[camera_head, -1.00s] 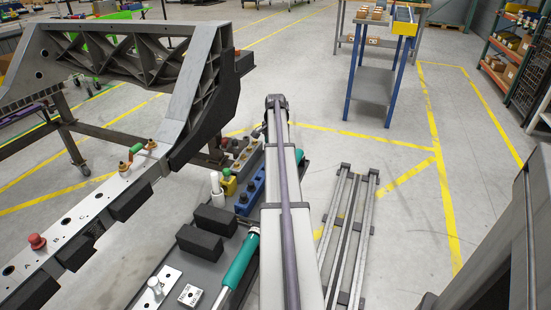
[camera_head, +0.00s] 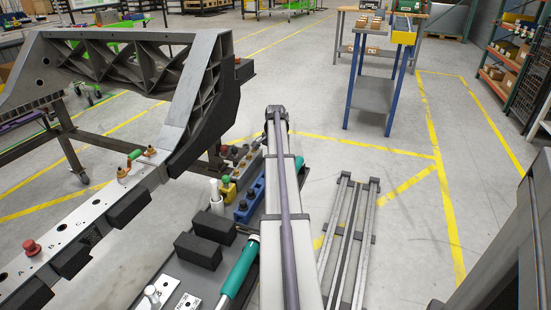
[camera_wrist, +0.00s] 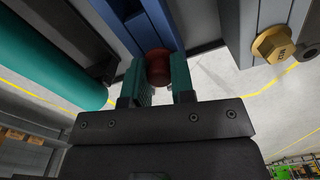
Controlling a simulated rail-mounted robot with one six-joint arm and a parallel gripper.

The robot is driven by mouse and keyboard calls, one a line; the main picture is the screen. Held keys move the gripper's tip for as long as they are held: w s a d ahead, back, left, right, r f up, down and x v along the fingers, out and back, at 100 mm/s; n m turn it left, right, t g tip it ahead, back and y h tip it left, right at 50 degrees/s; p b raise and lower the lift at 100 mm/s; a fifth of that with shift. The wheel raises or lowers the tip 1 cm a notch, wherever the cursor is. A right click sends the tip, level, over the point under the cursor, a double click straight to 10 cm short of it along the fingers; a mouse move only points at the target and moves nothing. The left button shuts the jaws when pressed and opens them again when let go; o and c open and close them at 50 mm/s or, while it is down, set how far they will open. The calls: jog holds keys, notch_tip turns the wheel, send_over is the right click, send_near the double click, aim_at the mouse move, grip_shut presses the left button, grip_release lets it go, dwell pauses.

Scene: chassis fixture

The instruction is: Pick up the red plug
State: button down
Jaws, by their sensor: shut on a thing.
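In the wrist view a dark red plug (camera_wrist: 158,70) sits between the two teal fingertips of my gripper (camera_wrist: 160,80). The fingers are shut on it from both sides. Its far end meets a blue-grey block (camera_wrist: 143,28); I cannot tell whether it is still seated there. In the head view my gripper is hidden beyond my arm. A red knob-like plug (camera_head: 32,247) stands on the chassis rail (camera_head: 92,215) at the left.
A brass plug (camera_wrist: 272,45) stands in a grey block beside the fingers. A green cylinder (camera_wrist: 50,62) lies at the left. The head view shows a dark tray (camera_head: 150,275) with black blocks (camera_head: 198,250) and a blue block (camera_head: 250,200). Metal rails (camera_head: 345,240) lie on the floor.

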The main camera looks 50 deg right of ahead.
jog(key=shift+r, duration=0.1)
notch_tip(320, 180, up, 10)
jog(key=p, duration=1)
notch_tip(320, 180, up, 4)
jog(key=p, duration=0.4)
jog(key=shift+r, duration=0.1)
